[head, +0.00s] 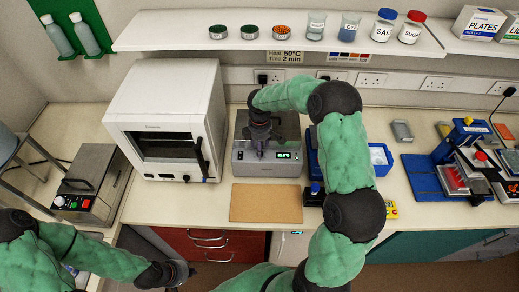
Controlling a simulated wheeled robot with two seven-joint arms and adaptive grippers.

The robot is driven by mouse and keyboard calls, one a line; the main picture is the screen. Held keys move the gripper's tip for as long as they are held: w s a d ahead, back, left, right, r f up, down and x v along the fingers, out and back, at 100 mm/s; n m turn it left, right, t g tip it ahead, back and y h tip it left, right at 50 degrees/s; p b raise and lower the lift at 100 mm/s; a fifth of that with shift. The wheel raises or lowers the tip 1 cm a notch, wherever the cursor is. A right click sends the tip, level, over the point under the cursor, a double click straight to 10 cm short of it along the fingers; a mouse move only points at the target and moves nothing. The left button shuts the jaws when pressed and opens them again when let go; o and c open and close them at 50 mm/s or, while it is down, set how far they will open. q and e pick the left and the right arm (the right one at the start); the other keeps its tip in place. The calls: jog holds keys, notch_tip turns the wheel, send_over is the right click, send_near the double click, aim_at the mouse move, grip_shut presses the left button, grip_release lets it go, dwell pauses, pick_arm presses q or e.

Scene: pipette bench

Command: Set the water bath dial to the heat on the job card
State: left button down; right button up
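The job card (285,57) on the wall edge below the shelf reads "Heat 50°C Time 2 min". The water bath (293,130) is a grey box on the bench with a small lit green display (284,155) on its front; the digits are too small to read surely. My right gripper (260,150) points down at the bath's front, left of the display. It hides the dial, and I cannot tell whether it touches it or is shut. My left gripper (180,272) is low at the front, away from the bath, its fingers too small to judge.
A white oven (168,100) stands left of the bath. A brown board (266,203) lies in front of it. Blue equipment (430,175) stands to the right. A shelf (200,32) with jars overhangs the back. A grey device (92,183) with coloured buttons is at left.

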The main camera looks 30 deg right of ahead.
notch_tip(320, 180, down, 2)
jog(key=shift+s, duration=0.15)
jog(key=shift+f, duration=0.4)
grip_shut()
jog(key=shift+m, duration=0.3)
